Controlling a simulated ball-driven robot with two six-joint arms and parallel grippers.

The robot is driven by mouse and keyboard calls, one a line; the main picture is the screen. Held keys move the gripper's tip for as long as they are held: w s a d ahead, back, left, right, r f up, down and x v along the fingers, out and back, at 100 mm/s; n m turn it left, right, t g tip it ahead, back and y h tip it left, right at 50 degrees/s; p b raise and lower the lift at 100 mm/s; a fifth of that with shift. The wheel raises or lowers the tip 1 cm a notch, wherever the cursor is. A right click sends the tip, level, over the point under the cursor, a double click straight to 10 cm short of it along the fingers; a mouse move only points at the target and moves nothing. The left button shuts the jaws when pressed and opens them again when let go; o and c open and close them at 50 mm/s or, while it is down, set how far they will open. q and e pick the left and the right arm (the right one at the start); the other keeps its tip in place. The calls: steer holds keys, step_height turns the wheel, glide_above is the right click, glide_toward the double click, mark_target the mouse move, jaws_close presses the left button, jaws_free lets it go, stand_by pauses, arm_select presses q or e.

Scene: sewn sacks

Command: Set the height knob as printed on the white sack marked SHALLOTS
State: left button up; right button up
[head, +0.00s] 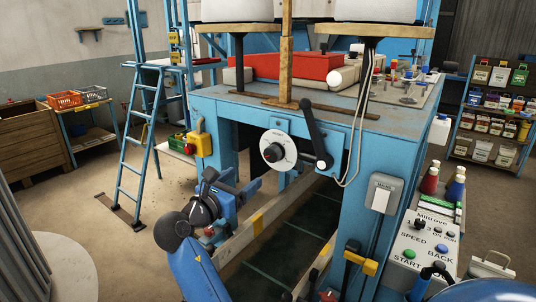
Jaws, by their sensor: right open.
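My left gripper is not in view. No sack marked SHALLOTS can be made out. Two white bulky things (375,10) on round wooden boards are cut off at the top, with no print visible.
A black crank lever (316,135) stands just right of the dial. A yellow switch box (199,145) is to its left. A control panel (421,246) with SPEED, BACK and START is at the lower right.

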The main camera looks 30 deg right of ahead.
mark_target(270, 156)
steer(key=shift+g, duration=0.7)
steer(key=w+d, duration=0.1)
steer(key=d, duration=0.2)
steer(key=w+d+r+p, duration=0.1)
steer(key=d, duration=0.2)
steer(key=w+d+r+p, duration=0.1)
steer(key=d, duration=0.3)
steer(key=shift+w+d+r, duration=0.1)
steer(key=shift+r, duration=0.1)
steer(key=shift+c, duration=0.5)
steer(key=c, duration=1)
